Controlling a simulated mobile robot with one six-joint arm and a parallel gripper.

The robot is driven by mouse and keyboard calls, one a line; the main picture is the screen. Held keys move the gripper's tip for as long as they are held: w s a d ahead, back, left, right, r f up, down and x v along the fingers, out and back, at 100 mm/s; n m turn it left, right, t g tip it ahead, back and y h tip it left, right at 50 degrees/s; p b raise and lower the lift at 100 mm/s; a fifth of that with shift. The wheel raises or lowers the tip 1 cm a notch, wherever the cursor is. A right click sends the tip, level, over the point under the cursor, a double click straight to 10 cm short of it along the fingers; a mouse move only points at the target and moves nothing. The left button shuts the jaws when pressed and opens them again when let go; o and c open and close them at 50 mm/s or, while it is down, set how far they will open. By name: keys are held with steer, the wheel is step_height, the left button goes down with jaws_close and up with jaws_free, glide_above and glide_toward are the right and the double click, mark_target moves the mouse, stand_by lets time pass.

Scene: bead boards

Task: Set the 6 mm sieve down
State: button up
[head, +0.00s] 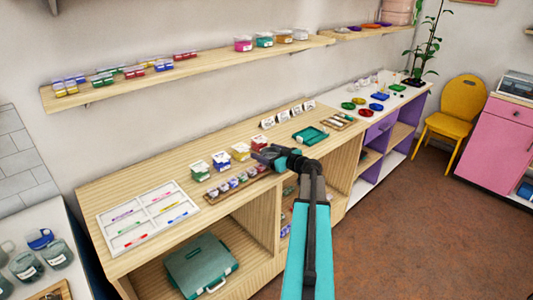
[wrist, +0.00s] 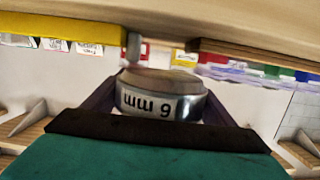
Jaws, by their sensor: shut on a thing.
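A wooden tray (head: 206,197) of small jars lies left of my gripper, with several label-topped boxes behind it. A teal tray (head: 311,136) lies to the right. A white sorting board (head: 147,218) is at the far left. A wall shelf (head: 215,62) runs above.

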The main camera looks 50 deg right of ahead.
steer(key=shift+f, duration=0.1)
steer(key=o, duration=1.1)
steer(key=shift+f, duration=0.1)
steer(key=shift+o, duration=0.2)
steer(key=shift+r, duration=0.2)
steer(key=d+b+v, duration=0.1)
steer(key=v, duration=1.1)
steer(key=shift+a+b, duration=0.35)
steer(key=shift+a, duration=0.15)
steer(key=shift+r, duration=0.1)
